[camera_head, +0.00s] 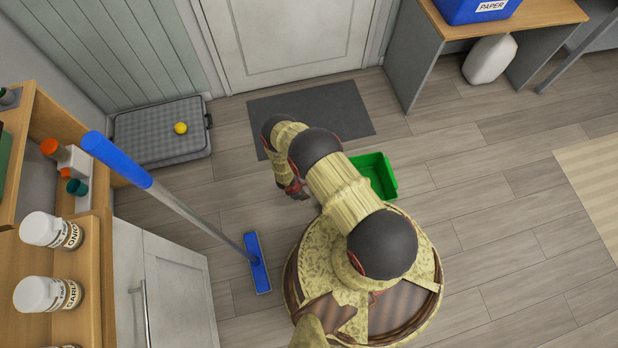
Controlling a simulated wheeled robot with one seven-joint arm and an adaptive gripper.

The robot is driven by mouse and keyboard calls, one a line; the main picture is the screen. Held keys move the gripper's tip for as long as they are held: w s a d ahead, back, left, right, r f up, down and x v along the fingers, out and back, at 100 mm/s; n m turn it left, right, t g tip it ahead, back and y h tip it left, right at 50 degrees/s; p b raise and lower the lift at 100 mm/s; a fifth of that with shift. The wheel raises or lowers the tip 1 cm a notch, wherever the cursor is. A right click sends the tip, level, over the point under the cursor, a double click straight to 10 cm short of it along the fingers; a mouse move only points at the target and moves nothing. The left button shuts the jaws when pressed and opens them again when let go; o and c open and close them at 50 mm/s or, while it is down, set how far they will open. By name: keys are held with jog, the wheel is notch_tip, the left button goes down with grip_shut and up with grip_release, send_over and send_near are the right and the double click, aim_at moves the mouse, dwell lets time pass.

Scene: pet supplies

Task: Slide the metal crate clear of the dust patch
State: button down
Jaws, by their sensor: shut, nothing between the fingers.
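The metal crate (160,148) is a low, flat grey crate with a grid-like top and a dark handle on its right side. It lies on the floor in the back left corner, against the panelled wall. A small yellow ball (181,128) rests on its top. I cannot make out a dust patch in this view. My gripper (299,192) is shut and empty, pointing down in front of the grey mat, well to the right of the crate and apart from it. My own arm partly covers the mat.
A blue-handled squeegee or mop (257,262) leans at the left cabinet (165,290), its head on the floor. A green bin (377,175) stands behind my arm. The grey mat (340,103) lies before the door. Floor between crate and gripper looks clear.

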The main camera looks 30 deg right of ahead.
jog(key=b+x, duration=0.4)
jog(key=x, duration=0.4)
jog(key=shift+f, duration=0.35)
jog(key=shift+s+d+r, duration=0.1)
jog(key=shift+s+d, duration=0.05)
jog(key=shift+d, duration=0.45)
jog(key=shift+s+d, duration=0.15)
jog(key=shift+d, duration=0.45)
jog(key=shift+s+d, duration=0.25)
jog(key=shift+d, duration=0.55)
